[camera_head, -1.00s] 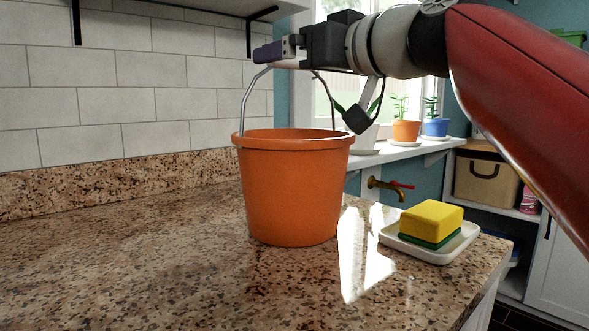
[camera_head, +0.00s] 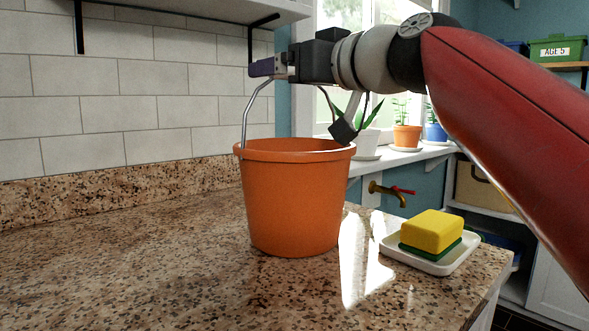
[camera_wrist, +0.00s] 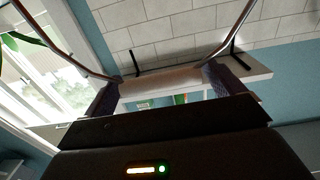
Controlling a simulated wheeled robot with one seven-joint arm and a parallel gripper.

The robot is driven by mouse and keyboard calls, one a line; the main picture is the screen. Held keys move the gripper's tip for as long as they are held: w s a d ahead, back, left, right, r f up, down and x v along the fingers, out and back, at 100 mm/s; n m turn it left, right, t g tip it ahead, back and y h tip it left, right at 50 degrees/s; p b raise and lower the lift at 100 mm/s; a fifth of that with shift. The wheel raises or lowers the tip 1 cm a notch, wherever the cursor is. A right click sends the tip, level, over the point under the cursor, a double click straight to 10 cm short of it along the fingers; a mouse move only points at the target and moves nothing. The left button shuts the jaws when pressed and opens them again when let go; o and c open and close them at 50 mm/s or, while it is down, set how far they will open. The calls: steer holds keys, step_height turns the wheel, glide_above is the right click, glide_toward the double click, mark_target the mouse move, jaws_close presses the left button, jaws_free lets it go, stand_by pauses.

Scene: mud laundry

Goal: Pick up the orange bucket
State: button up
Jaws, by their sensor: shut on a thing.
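The orange bucket (camera_head: 293,203) stands upright on the speckled granite counter (camera_head: 130,260), with no visible gap under it. Its thin metal handle (camera_head: 246,113) is raised above the rim. My gripper (camera_head: 260,68) is above the bucket's left side at the top of the handle. In the wrist view, my gripper (camera_wrist: 160,84) is shut on the handle's pale grip (camera_wrist: 160,80), which lies between the two dark fingers. The handle's wires (camera_wrist: 56,36) run out to both sides there. The bucket's body is out of the wrist view, and its inside is mostly hidden in the head view.
A yellow and green sponge (camera_head: 431,231) lies on a white dish (camera_head: 452,263) to the bucket's right, near the counter edge. A tiled wall (camera_head: 150,90) and a shelf (camera_head: 190,8) are behind. Potted plants (camera_head: 407,137) stand on the sill. The counter's left is clear.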

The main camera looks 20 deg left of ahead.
steer(key=shift+r, duration=0.2)
step_height(320, 180, up, 8)
steer(key=p, duration=0.4)
steer(key=shift+f+p, duration=0.2)
steer(key=shift+p, duration=0.15)
steer(key=shift+r, duration=1)
